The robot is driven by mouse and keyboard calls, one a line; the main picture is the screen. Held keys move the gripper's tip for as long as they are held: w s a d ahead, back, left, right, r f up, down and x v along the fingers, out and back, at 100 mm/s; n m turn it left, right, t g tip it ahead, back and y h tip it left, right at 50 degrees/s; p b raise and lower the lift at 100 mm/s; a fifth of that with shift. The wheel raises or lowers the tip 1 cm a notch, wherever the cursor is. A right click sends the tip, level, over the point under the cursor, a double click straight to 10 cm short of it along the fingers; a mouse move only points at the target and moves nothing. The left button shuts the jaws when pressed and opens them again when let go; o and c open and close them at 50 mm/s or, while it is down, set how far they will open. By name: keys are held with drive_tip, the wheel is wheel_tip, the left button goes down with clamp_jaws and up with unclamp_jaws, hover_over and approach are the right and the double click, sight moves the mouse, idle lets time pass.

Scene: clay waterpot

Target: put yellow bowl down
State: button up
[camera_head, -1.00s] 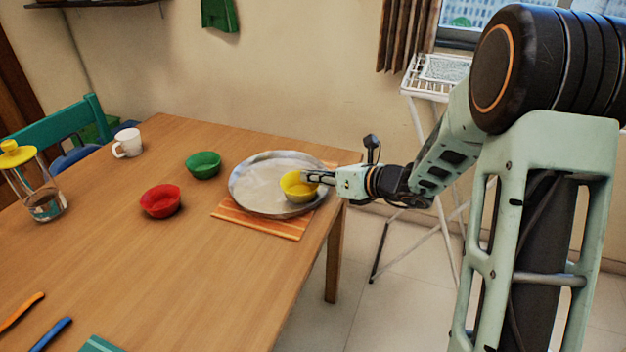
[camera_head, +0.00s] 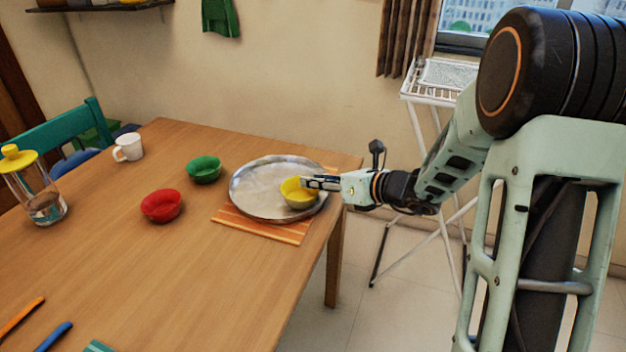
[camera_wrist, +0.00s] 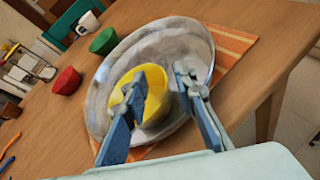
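The yellow bowl (camera_head: 297,195) sits upright in the round metal tray (camera_head: 252,186), on its right side. The bowl also shows in the wrist view (camera_wrist: 154,100), inside the tray (camera_wrist: 97,97). My gripper (camera_head: 312,182) is at the bowl's right rim in the head view. In the wrist view my gripper (camera_wrist: 158,88) has its fingers spread wide: one is over the bowl's inside, the other outside its rim, with a gap between them. It looks open. The bowl's underside is hidden.
The tray lies on an orange striped mat (camera_head: 262,226) near the table's right edge. A green bowl (camera_head: 204,170) and a red bowl (camera_head: 162,206) stand to the left. A white mug (camera_head: 128,148) and a yellow-lidded glass jar (camera_head: 40,190) stand farther left. The table's front middle is clear.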

drive_tip(key=p+v, duration=0.2)
drive_tip(key=v, duration=0.8)
drive_tip(key=shift+s+d+r, duration=0.2)
drive_tip(key=shift+d, duration=0.05)
